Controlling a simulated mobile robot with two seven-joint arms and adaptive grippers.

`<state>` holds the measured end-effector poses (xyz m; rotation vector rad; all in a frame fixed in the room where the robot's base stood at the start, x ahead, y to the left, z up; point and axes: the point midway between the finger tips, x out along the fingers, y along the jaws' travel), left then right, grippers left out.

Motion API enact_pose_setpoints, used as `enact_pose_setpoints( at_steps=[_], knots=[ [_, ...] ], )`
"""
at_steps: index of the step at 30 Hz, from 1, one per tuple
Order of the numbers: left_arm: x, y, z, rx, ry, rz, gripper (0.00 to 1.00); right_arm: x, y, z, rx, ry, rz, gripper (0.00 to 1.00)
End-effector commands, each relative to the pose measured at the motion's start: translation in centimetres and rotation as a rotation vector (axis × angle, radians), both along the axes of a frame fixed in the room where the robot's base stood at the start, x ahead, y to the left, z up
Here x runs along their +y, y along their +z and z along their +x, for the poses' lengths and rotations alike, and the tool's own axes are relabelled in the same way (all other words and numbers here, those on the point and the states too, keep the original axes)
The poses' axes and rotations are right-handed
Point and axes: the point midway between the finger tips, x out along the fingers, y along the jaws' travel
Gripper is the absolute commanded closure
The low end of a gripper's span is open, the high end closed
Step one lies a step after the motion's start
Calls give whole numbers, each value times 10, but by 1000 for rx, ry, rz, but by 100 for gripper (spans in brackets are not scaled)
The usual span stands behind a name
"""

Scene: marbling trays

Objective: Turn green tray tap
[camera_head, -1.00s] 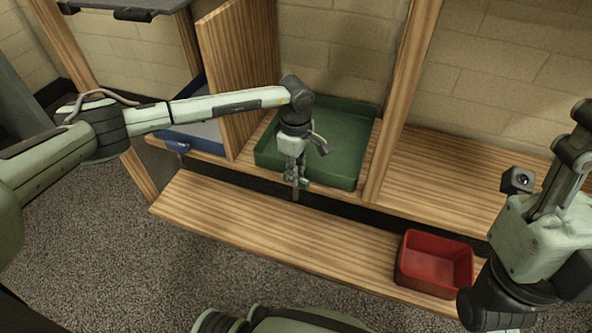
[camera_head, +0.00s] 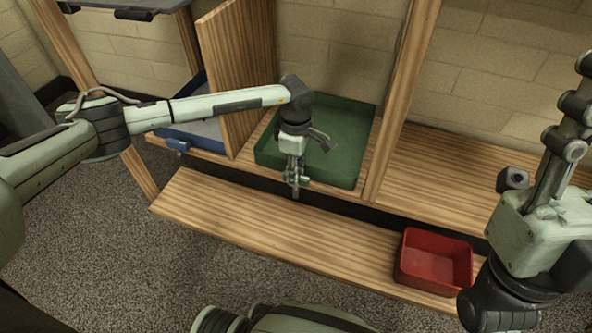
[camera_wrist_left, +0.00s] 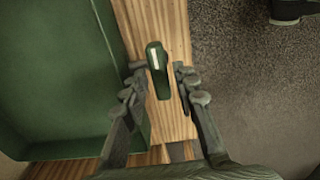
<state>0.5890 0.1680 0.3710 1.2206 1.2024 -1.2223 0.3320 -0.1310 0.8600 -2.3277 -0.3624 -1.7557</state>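The green tray (camera_head: 345,128) sits on a wooden shelf in the middle of the head view. Its tap is hidden there behind my left gripper (camera_head: 296,188), which points down at the shelf's front edge. In the left wrist view, the green tap (camera_wrist_left: 157,62), with a pale mark on top, stands at the wooden edge. The left gripper's fingers (camera_wrist_left: 160,74) are apart, one on each side of the tap. I see a gap on both sides. My right gripper (camera_head: 580,95) is at the right edge with its fingers upward, partly cut off.
A blue tray (camera_head: 178,146) with its own blue tap is in the bay to the left, behind a wooden divider (camera_head: 238,75). A red bin (camera_head: 433,262) stands on the front plank (camera_head: 260,232). The right shelf (camera_head: 450,175) is bare.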

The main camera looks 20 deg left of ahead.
Motion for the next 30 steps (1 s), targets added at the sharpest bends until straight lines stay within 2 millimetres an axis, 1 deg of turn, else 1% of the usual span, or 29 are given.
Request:
enact_pose_setpoints(
  at_steps=[9, 13, 17, 24, 27, 30],
  knots=[
    [0, 1, 0, -1, -1, 0, 62, 0, -1, 1, -1, -1, -4, 60],
    [0, 9, 1, -3, -2, -1, 62, 0, -1, 1, -1, -1, -4, 60],
    [0, 30, 2, -6, -3, -1, 62, 0, 0, 1, -1, -1, -3, 60],
    [0, 82, 2, -5, -1, -1, 62, 0, 0, 0, -1, -1, -1, 60],
    [0, 99, 1, -3, -2, 0, 62, 0, 0, 0, -1, -1, -1, 60],
    [0, 111, 1, -3, -1, 0, 62, 0, 0, 0, -1, -1, -1, 60]
  ],
)
